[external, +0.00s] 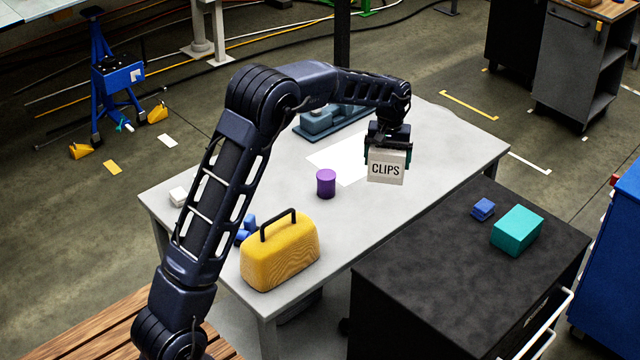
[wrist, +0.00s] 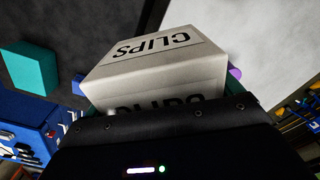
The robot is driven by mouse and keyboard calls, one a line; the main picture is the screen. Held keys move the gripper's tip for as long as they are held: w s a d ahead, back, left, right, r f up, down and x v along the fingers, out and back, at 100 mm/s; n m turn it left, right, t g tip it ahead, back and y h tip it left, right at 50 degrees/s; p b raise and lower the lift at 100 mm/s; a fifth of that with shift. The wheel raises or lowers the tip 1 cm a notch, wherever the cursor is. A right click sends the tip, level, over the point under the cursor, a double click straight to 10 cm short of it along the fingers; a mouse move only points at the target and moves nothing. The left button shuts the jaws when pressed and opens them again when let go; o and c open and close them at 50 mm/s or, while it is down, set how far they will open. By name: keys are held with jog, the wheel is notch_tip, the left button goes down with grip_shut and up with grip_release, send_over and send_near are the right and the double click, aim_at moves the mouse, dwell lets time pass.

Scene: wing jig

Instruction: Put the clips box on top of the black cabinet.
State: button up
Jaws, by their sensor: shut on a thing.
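The clips box (external: 387,169) is a pale box lettered CLIPS. My gripper (external: 388,150) is shut on it and holds it in the air, near the right edge of the grey table in the external view. The clips box (wrist: 155,65) also fills the middle of the wrist view, with the fingers mostly hidden behind it. The black cabinet (external: 430,268) stands at the front right, with its dark top to the right of and nearer than the box. A teal box (external: 517,231) and a small blue block (external: 483,209) lie on its right part.
The grey table (external: 400,222) bears a purple cylinder (external: 326,184), a yellow case with a black handle (external: 280,251) and a blue-grey device (external: 318,119). The left and middle of the cabinet top are clear. A blue cabinet (external: 610,265) stands at the far right.

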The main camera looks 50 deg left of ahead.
jog(key=s+d+r+m, duration=0.1)
jog(key=s+d+m, duration=0.25)
jog(key=d, duration=0.95)
jog(key=s+d+r+m, duration=0.15)
jog(key=d+m, duration=0.25)
jog(key=d, duration=1)
jog(key=f, duration=1.3)
jog(key=s+f, duration=0.1)
jog(key=f, duration=0.6)
jog(key=shift+a+f, duration=0.1)
jog(key=o, duration=0.7)
jog(key=shift+f, duration=0.15)
jog(key=shift+c, duration=0.2)
jog(key=shift+o, duration=0.8)
